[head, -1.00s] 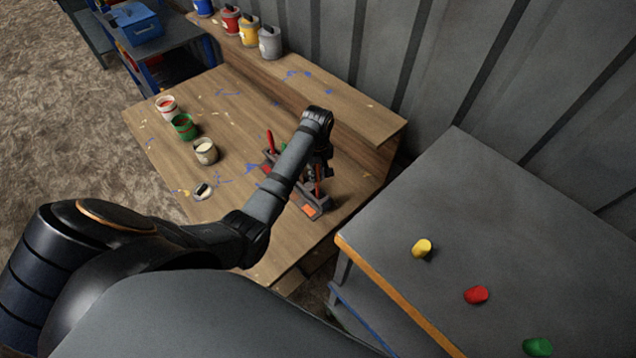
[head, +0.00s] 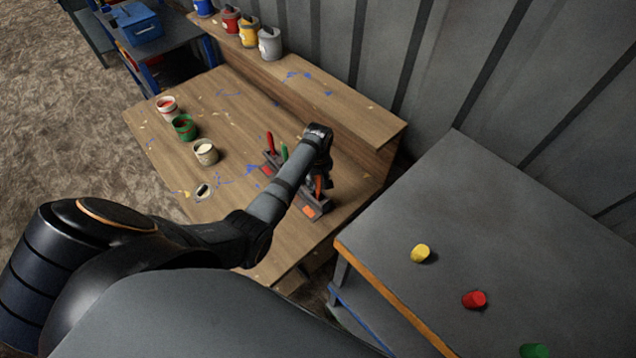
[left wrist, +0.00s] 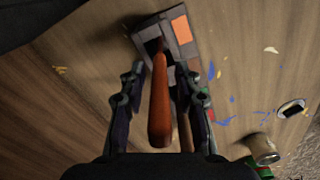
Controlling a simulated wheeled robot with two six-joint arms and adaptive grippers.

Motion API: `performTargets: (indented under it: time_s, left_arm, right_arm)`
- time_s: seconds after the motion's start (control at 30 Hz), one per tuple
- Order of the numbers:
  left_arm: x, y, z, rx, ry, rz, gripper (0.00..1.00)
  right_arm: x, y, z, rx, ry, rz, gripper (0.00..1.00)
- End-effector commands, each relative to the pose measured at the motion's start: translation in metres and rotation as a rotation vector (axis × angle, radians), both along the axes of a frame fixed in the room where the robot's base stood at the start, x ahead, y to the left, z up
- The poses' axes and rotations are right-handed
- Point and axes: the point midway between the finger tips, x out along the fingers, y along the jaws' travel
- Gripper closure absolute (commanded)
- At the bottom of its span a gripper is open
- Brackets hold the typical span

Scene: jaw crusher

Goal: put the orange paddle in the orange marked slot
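The orange paddle (left wrist: 160,105) stands in the dark holder (left wrist: 150,38), its handle toward the left wrist camera. Its lower end meets the holder beside the orange mark (left wrist: 180,29); how deep it sits, I cannot tell. In the head view its handle (head: 318,184) rises at the holder's near end, by the orange mark (head: 309,211). My left gripper (left wrist: 160,84) is open, its fingers on both sides of the handle with gaps. A red paddle (head: 269,143) and a green paddle (head: 284,152) stand farther along the holder. My right gripper is not in view.
Three paint cans, including the white one (head: 205,153), stand on the left of the wooden bench (head: 240,105). A raised shelf (head: 345,105) runs behind the holder. A grey table (head: 480,210) at right carries yellow, red and green pieces.

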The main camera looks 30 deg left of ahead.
Motion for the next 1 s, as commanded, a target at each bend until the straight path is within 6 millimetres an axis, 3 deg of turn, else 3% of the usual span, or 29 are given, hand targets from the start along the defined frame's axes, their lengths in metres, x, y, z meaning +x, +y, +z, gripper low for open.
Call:
performTargets:
  time_s: [0.37,0.8,1.0]
  left_arm:
    - [0.001,0.0,0.007,0.001,-0.002,0.0,0.63]
    - [0.001,0.0,0.103,0.0,-0.004,0.0,0.63]
    - [0.0,0.0,0.123,0.0,0.0,0.0,0.63]
  right_arm:
    - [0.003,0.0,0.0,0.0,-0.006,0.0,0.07]
    - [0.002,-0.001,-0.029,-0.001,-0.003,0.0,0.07]
    - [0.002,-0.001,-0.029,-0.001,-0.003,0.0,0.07]
